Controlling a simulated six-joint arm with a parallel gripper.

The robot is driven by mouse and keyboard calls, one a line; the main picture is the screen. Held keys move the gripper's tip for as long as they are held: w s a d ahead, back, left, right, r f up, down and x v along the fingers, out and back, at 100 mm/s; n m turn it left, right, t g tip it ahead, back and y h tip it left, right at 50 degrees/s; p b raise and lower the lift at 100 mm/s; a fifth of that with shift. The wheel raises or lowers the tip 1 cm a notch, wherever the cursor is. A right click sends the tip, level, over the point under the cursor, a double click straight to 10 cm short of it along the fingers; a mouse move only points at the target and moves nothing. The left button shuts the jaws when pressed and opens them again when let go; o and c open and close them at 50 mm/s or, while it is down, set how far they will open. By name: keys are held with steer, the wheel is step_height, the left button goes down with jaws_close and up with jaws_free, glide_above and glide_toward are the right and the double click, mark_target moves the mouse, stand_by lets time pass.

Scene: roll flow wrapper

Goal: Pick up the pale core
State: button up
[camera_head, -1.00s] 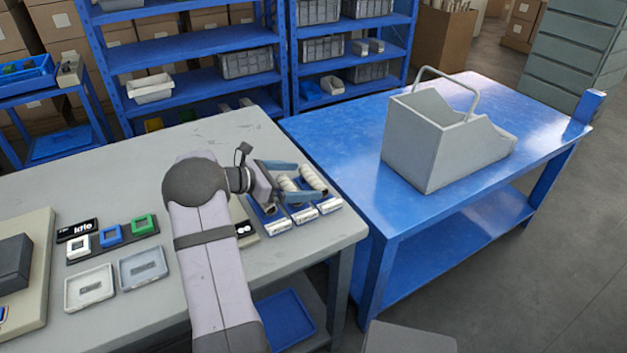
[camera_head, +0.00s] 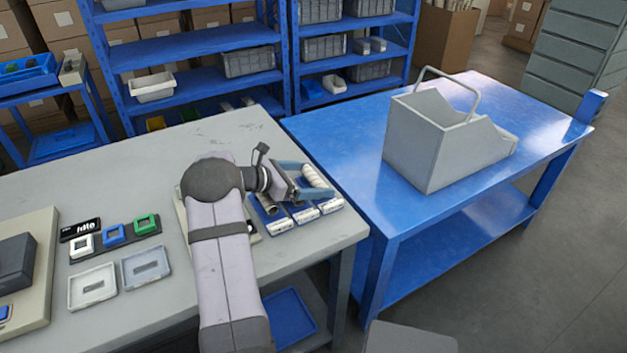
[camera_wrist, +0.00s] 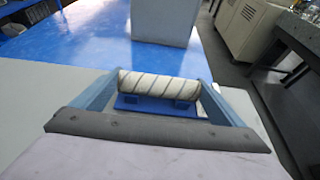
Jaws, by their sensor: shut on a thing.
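The pale core (camera_wrist: 158,84) is a whitish cylinder with dark spiral lines. In the wrist view it lies crosswise between the two blue fingers of my gripper (camera_wrist: 160,88), which are shut on its two ends. A blue holder (camera_wrist: 155,103) shows just below it; I cannot tell whether the core still touches it. In the head view the pale core (camera_head: 314,176) is between the fingertips of my gripper (camera_head: 318,181), over the blue holders with white labels (camera_head: 331,206) at the grey table's right edge. My gripper partly hides the other holders.
A blue table (camera_head: 420,215) stands to the right, bearing a grey open caddy with a handle (camera_head: 430,145). Coloured square frames (camera_head: 113,235) and two shallow trays (camera_head: 146,267) lie left of my arm. Blue shelving (camera_head: 195,65) stands behind. The grey table's back part is clear.

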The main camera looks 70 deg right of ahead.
mark_target(312, 178)
step_height(312, 178, up, 10)
steer(key=shift+f, duration=0.1)
steer(key=w+a+r+n+t+p, duration=0.2)
steer(key=w+a+p, duration=0.1)
steer(key=w+p, duration=0.55)
steer(key=w+a+r+n+t+p, duration=0.15)
steer(key=w+a+t+p, duration=0.35)
steer(key=w, duration=0.6)
steer(key=w+a+f+m+g+y+p, duration=0.2)
steer(key=w+a+f+y, duration=0.3)
steer(key=a, duration=0.5)
steer(key=w+m+p, duration=0.1)
steer(key=w, duration=0.1)
steer(key=shift+w+f, duration=0.25)
steer(key=shift+w, duration=0.15)
steer(key=shift+a+m, duration=0.1)
steer(key=shift+m, duration=0.15)
steer(key=shift+f, duration=0.1)
